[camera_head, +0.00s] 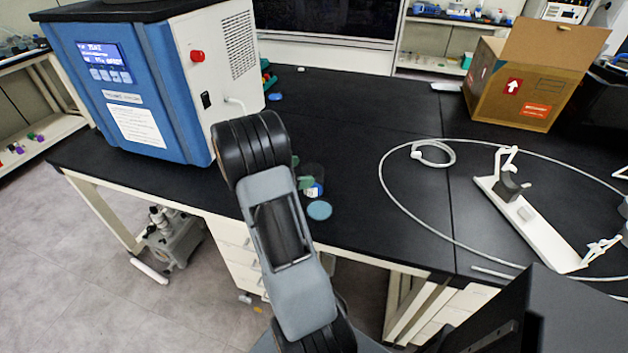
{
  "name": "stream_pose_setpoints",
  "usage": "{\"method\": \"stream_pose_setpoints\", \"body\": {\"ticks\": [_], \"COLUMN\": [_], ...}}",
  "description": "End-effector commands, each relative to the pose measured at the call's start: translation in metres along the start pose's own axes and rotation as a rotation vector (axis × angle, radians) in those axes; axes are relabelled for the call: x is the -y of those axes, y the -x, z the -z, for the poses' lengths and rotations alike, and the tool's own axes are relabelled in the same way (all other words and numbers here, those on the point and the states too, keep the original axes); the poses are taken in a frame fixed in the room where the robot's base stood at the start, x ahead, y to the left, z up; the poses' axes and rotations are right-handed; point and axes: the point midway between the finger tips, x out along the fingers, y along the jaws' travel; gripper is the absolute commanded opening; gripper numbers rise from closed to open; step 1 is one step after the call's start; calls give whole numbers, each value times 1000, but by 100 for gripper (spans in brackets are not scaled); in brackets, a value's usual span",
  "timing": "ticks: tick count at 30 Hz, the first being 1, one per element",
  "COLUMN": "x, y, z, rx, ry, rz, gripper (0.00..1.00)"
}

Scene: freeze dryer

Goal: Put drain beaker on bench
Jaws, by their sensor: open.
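A small clear vessel (315,173), likely the drain beaker, stands on the black bench (360,120) close to its front edge, just right of my arm. A blue and white patch shows at its base, and small green pieces show beside it. My arm partly covers this spot, so I cannot tell what the green pieces are. A flat blue disc (319,210) lies on the bench just in front of the vessel. My arm rises from the bottom middle over the bench edge. My gripper is hidden behind the arm links, so its place relative to the vessel cannot be seen.
The blue and white freeze dryer (150,90) stands on the bench at the left. A white hose (400,208) loops across the right side, around a white stand (530,225). An open cardboard box (525,85) stands at the back right. The bench middle is clear.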

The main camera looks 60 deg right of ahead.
Motion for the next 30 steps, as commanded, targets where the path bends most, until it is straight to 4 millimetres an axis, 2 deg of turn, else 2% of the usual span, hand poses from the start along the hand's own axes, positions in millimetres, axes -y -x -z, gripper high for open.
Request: {"method": "stream_pose_setpoints", "body": {"ticks": [3, 9, 19, 30], "x": [3, 3, 3, 3], "y": [-18, -39, -43, -43], "z": [-4, -3, -3, -3], "rx": [-1, -1, -1, -1], "ry": [0, 0, 0, 0], "rz": [4, 3, 0, 0], "gripper": [100, 100, 100, 65]}}
